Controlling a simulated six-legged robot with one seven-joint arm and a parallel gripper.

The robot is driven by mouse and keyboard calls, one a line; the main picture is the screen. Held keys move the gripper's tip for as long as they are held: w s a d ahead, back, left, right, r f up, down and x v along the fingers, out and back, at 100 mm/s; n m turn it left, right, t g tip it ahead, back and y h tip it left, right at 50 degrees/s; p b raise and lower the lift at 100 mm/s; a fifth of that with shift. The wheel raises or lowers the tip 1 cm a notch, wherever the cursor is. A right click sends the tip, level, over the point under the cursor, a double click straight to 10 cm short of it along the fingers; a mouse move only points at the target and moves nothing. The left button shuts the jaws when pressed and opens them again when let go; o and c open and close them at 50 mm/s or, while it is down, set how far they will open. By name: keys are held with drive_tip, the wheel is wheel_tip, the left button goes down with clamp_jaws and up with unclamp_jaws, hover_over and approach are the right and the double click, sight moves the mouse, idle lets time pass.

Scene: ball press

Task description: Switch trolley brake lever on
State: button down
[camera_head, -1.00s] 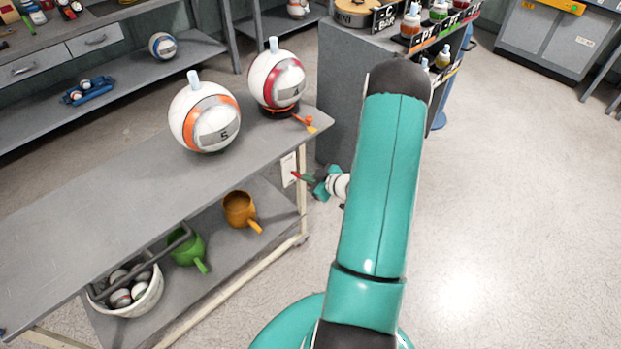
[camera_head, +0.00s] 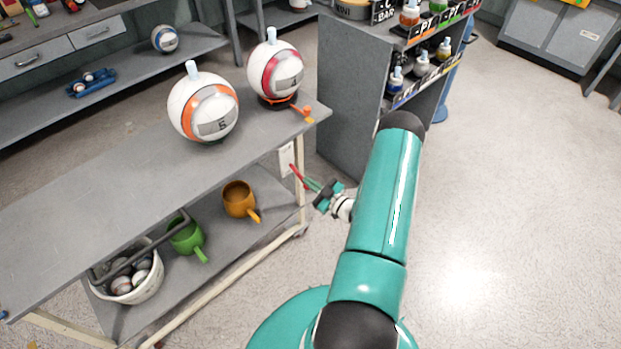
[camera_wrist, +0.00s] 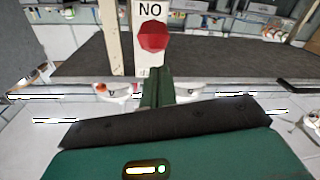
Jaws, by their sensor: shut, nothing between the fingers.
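The grey trolley (camera_head: 110,190) stands at the left in the head view. A white plate (camera_head: 286,158) is on its near right end, with the red brake lever (camera_head: 297,172) in front of it. In the wrist view, the red lever end (camera_wrist: 153,36) covers the middle of the plate (camera_wrist: 150,10), whose letters read "NO" in this view. My gripper (camera_head: 311,183) is by the lever; its shut, empty fingers (camera_wrist: 158,72) point at the plate, just below the red end in the wrist view. I cannot tell whether they touch the lever.
Two large balls, an orange-striped one (camera_head: 203,108) and a red-striped one (camera_head: 276,70), sit on the trolley top. Mugs and a basket (camera_head: 140,287) of balls are on its lower shelf. A grey bottle rack (camera_head: 350,110) stands behind my gripper. The floor at the right is clear.

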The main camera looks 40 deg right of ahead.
drive_tip(key=shift+f, duration=1.15)
drive_tip(key=shift+f, duration=0.15)
drive_tip(key=shift+w, duration=0.15)
